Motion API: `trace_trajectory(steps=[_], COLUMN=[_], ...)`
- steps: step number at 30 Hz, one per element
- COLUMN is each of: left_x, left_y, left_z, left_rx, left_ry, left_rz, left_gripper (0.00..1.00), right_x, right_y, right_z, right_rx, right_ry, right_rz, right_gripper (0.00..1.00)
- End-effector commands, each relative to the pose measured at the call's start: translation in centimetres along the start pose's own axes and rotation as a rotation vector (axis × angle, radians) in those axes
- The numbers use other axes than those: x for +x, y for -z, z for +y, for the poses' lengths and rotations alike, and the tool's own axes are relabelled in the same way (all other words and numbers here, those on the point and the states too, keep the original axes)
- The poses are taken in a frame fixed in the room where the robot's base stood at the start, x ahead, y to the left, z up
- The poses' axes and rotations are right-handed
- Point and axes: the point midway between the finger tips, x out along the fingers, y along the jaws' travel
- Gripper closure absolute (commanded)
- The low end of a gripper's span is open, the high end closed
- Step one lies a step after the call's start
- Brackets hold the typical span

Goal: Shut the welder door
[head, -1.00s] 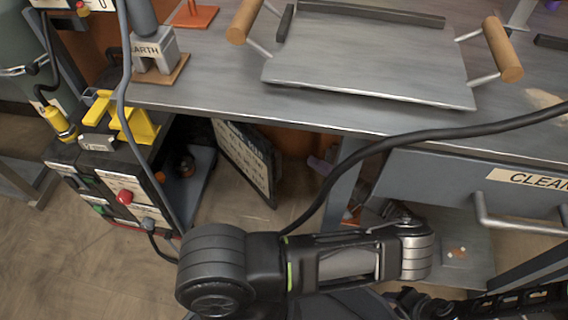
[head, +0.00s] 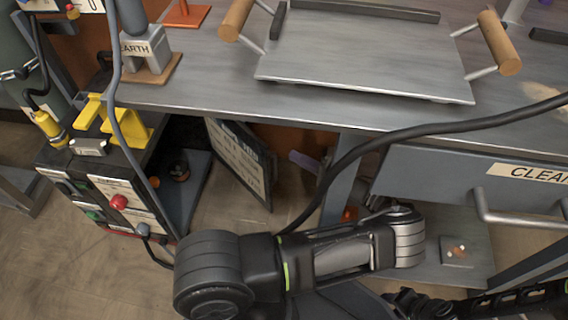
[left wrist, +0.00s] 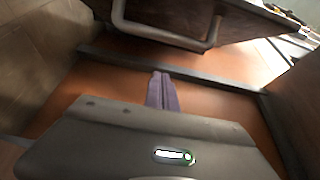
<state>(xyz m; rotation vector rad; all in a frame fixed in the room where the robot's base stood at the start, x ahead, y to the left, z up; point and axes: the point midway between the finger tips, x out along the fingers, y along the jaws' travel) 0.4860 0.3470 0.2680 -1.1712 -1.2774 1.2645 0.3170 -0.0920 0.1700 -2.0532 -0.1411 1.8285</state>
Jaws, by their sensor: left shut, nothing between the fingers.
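The welder (head: 110,185) is the dark box with a yellow top handle at the left in the head view. Its door (head: 242,160), a dark panel with a pale printed sheet, stands open beneath the bench. The side opening shows a dark inside with a spool. My left gripper (head: 303,161) shows as purple fingers right of the door, apart from it in the picture. Its fingers (left wrist: 161,92) are together and empty in the left wrist view. A dark panel with a grey bar handle (left wrist: 168,38) lies beyond them; I cannot tell if it is the door. My right gripper is not in view.
The metal bench (head: 210,85) carries a steel plate (head: 360,55) with wooden handles. A grey drawer (head: 430,180) hangs at the right. Open floor (head: 225,215) lies below the door.

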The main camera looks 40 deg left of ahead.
Motion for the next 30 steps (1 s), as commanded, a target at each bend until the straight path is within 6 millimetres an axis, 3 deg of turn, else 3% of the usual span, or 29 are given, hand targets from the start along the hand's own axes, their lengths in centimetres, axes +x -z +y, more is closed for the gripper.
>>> trace_trajectory(steps=[6, 13, 30], left_x=[4.2, 2.8, 2.7], left_y=[-0.2, -3.2, -4.7], left_z=[0.3, 0.1, -0.3], left_rx=[0.000, 0.000, 0.002], left_ry=[0.000, -0.001, 0.000], left_rz=[-0.001, 0.001, 0.002], left_gripper=[1.00, 1.00, 1.00], right_x=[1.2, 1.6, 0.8], right_y=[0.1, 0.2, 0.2], right_z=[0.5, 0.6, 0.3], right_rx=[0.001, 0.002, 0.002], right_ry=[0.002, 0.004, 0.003], right_rz=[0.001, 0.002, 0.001], right_gripper=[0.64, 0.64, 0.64])
